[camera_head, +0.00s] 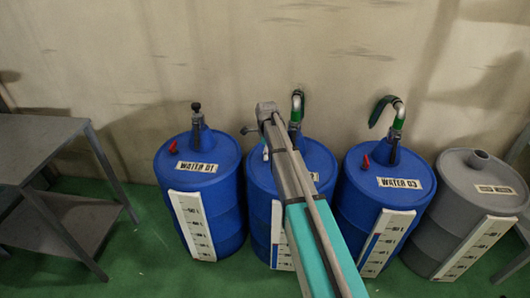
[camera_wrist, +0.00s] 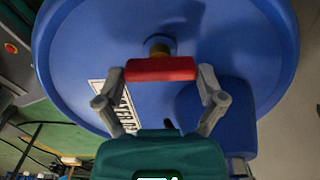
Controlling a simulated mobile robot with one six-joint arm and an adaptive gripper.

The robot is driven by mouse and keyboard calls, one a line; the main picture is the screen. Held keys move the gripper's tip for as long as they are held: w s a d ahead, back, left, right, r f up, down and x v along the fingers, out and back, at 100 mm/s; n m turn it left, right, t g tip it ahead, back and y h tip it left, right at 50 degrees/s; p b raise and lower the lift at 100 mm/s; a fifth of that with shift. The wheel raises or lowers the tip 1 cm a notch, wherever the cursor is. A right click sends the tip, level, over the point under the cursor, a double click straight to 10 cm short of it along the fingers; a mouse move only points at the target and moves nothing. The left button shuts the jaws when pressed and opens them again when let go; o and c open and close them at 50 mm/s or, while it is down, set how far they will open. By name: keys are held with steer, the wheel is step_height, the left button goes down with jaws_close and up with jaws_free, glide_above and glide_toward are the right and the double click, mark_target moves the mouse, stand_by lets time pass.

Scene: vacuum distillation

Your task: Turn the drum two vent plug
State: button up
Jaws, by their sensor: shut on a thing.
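Drum two is the blue middle drum (camera_head: 322,158) in the head view, with its label mostly hidden behind my arm. In the wrist view the blue drum top (camera_wrist: 80,50) fills most of the picture. The red vent plug (camera_wrist: 160,69) has a crosswise red bar above a brass-coloured stem on the drum top. My gripper (camera_wrist: 161,72) has one finger at each end of the red bar and is shut on it. In the head view my arm hides the plug and my gripper.
Drum WATER 01 (camera_head: 220,180) stands left of drum two, with a black-capped fitting. Drum WATER 03 (camera_head: 350,205) stands close on the right, with a hose fitting. A grey drum (camera_head: 460,190) is farther right. A grey table (camera_head: 40,135) stands at left. The wall is close behind.

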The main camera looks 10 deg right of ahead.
steer(key=shift+w+a, duration=0.25)
steer(key=shift+w, duration=0.2)
steer(key=o, duration=0.8)
steer(key=shift+s+r+p, duration=0.15)
steer(key=shift+r+p, duration=2)
steer(key=shift+r, duration=0.05)
steer(key=shift+r+p, duration=5.75)
